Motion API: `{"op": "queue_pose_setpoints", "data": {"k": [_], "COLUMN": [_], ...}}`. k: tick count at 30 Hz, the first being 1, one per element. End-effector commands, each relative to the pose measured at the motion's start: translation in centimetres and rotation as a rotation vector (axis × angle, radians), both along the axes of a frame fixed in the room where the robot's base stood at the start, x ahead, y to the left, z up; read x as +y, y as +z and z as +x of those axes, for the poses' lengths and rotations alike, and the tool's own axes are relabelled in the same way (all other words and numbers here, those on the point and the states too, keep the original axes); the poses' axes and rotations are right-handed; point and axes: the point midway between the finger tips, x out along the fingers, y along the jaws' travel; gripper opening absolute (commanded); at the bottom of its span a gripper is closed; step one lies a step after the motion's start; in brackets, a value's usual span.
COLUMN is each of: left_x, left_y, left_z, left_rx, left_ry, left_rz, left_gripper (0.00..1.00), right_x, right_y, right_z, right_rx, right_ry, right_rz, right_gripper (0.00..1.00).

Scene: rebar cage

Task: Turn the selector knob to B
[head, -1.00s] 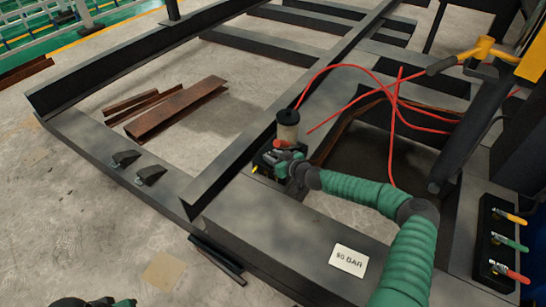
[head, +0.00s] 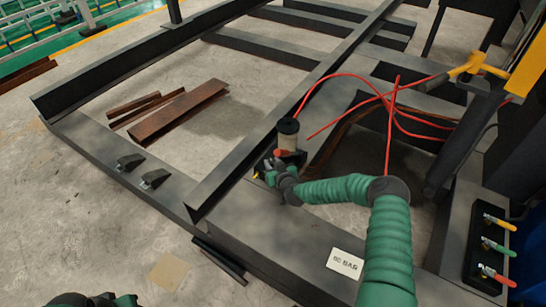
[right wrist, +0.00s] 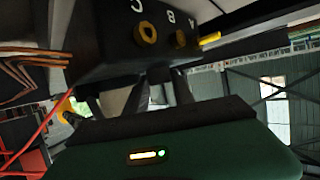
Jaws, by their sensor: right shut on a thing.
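The selector is a dark box (right wrist: 105,45) marked C, B and A, seen close in the right wrist view. Yellow-ringed round ports sit by C and B, and a yellow stub (right wrist: 208,40) sticks out by A. My right gripper (right wrist: 162,90) is shut on the small dark knob (right wrist: 160,72) under the box. The knob's pointer is too dark to read. In the head view my right gripper (head: 272,173) is at the box beside the pale cylinder and hides most of the box. Of my left arm only a green and black part shows at the bottom left; its fingertips are out of view.
A pale cylinder with a dark top (head: 288,135) stands behind the gripper. Red hoses (head: 390,120) loop to the right. A pressure sign (head: 345,263) lies on the beam. Three coloured valve handles (head: 495,245) are at the right. Rusty steel pieces (head: 180,112) lie on the floor.

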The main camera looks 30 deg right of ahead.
Motion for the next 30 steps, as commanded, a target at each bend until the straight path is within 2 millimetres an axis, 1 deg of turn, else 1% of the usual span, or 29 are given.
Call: {"op": "queue_pose_setpoints", "data": {"k": [1,3,6,9,14,21,30], "left_x": [0.0,0.0,0.0,0.0,0.0,0.0,0.0], "left_y": [2.3,3.6,4.8,5.4,5.3,4.2,3.2], "left_z": [0.0,0.0,0.0,0.0,0.0,0.0,0.0], "left_rx": [0.000,0.000,0.000,0.000,0.000,0.000,0.000], "left_ry": [0.000,0.000,0.000,0.000,0.000,0.000,0.000], "left_rz": [0.000,0.000,0.000,0.000,0.000,0.000,0.000], "left_gripper": [0.36,0.36,0.36,0.36,0.36,0.36,0.36], "right_x": [0.5,0.6,0.7,0.7,0.8,0.9,1.0], "right_y": [1.4,1.4,1.0,0.7,0.3,-0.2,-0.2], "right_z": [0.2,0.3,0.3,0.3,0.4,0.5,0.5], "right_rx": [0.000,-0.002,-0.003,-0.005,-0.007,-0.005,-0.001], "right_ry": [-0.031,-0.098,-0.198,-0.295,-0.441,-0.615,-0.734], "right_rz": [-0.011,-0.008,-0.004,-0.001,0.001,0.003,0.005], "right_gripper": [0.00,0.00,0.00,0.00,0.00,0.00,0.00]}}
